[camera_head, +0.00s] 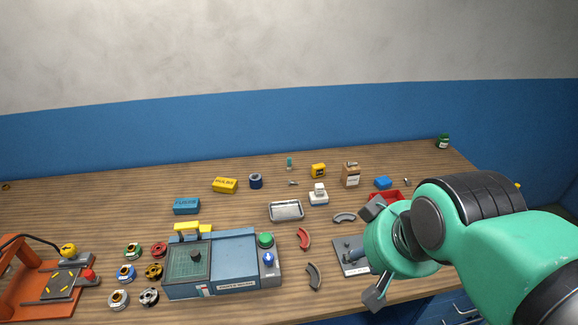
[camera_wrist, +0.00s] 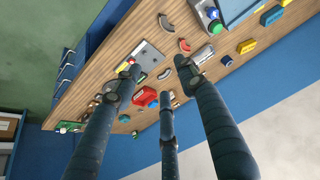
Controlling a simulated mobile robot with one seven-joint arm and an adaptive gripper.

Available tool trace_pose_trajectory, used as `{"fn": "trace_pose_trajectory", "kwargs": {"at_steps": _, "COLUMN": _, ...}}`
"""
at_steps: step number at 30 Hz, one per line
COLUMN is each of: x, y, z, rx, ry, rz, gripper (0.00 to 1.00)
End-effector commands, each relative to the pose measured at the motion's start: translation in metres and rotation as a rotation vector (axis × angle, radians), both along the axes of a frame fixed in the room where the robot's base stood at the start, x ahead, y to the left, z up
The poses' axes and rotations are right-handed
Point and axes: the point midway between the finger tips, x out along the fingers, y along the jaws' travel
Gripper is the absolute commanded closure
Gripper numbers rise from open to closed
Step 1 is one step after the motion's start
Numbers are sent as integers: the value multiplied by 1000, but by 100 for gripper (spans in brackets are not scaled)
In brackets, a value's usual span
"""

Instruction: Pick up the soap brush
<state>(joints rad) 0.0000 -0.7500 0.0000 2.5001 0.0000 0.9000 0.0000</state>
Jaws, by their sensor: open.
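I cannot pick out the soap brush for sure. A small teal upright item (camera_head: 289,163) stands at the back of the wooden bench (camera_head: 110,210), too small to identify. A white item on a pale block (camera_head: 319,195) sits nearer the middle. My gripper (camera_head: 373,253) is at the right in the head view, over the bench's front right part. In the wrist view my gripper (camera_wrist: 160,75) shows several dark fingers spread apart with nothing between them. The bench lies beyond the fingertips, which partly hide its items.
A blue-grey machine (camera_head: 212,265) fills the front middle of the bench. A metal tray (camera_head: 286,210), yellow box (camera_head: 224,185), blue box (camera_head: 186,206) and red bin (camera_head: 386,196) stand behind. An orange fixture (camera_head: 35,285) is at the left. The back left surface is mostly clear.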

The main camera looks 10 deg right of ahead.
Motion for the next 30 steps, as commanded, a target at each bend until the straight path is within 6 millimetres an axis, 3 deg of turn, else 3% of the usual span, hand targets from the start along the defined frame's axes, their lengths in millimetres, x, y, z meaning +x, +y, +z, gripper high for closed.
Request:
{"fn": "trace_pose_trajectory", "kwargs": {"at_steps": 8, "x": 4, "y": 0, "z": 3, "rx": 0, "ry": 0, "rz": 4, "gripper": 58}}
{"fn": "trace_pose_trajectory", "kwargs": {"at_steps": 14, "x": 27, "y": 3, "z": 14, "rx": 3, "ry": 5, "rz": 22, "gripper": 58}}
{"fn": "trace_pose_trajectory", "kwargs": {"at_steps": 20, "x": 71, "y": 7, "z": 32, "rx": 7, "ry": 8, "rz": 57, "gripper": 58}}
{"fn": "trace_pose_trajectory", "kwargs": {"at_steps": 30, "x": 163, "y": 14, "z": 54, "rx": 14, "ry": 11, "rz": 124, "gripper": 58}}
